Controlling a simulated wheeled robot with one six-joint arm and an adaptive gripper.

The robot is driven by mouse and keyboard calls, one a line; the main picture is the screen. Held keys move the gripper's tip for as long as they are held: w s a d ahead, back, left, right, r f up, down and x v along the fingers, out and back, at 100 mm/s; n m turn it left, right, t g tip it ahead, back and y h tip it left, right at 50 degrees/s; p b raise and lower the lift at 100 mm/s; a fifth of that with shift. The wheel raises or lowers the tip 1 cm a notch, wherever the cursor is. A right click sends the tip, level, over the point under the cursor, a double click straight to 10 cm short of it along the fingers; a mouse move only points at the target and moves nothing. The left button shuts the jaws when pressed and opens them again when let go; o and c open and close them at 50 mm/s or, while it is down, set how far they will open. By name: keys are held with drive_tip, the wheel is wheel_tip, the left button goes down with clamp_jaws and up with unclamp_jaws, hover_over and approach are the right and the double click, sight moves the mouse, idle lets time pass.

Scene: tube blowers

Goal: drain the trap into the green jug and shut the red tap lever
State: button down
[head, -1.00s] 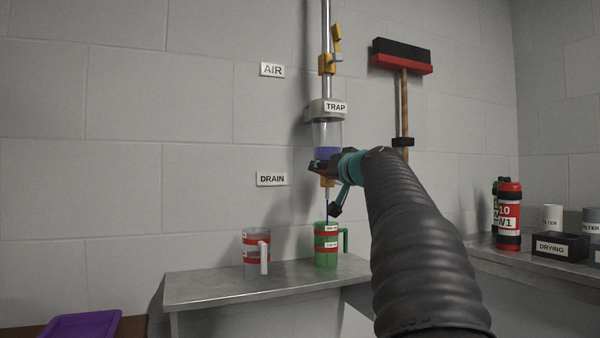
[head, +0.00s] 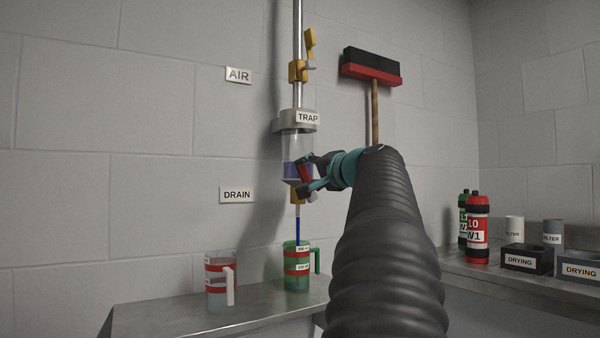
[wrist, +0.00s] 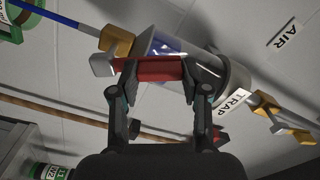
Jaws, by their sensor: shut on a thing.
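The clear trap (head: 297,146) hangs on the wall pipe with blue liquid in its lower part. A blue stream (head: 297,230) falls from the brass tap (head: 296,195) under it into the green jug (head: 297,275) on the bench. My gripper (head: 303,175) is at the tap, just below the trap, shut on the red tap lever (head: 307,172). In the wrist view the red lever (wrist: 160,68) lies between the two fingers of my gripper (wrist: 160,78). The lever is partly hidden by the fingers in the head view. The jug's liquid level is unclear.
A grey jug (head: 219,280) with red bands stands left of the green one. A yellow valve (head: 299,70) sits on the pipe above. A broom (head: 372,68) hangs at right. Bottles (head: 477,220) and DRYING boxes (head: 527,258) stand on the right bench.

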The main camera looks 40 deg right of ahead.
drive_tip(key=shift+d, duration=0.1)
idle(0.4)
drive_tip(key=c, duration=0.5)
unclamp_jaws()
drive_tip(key=shift+c, duration=0.2)
drive_tip(key=v, duration=1.2)
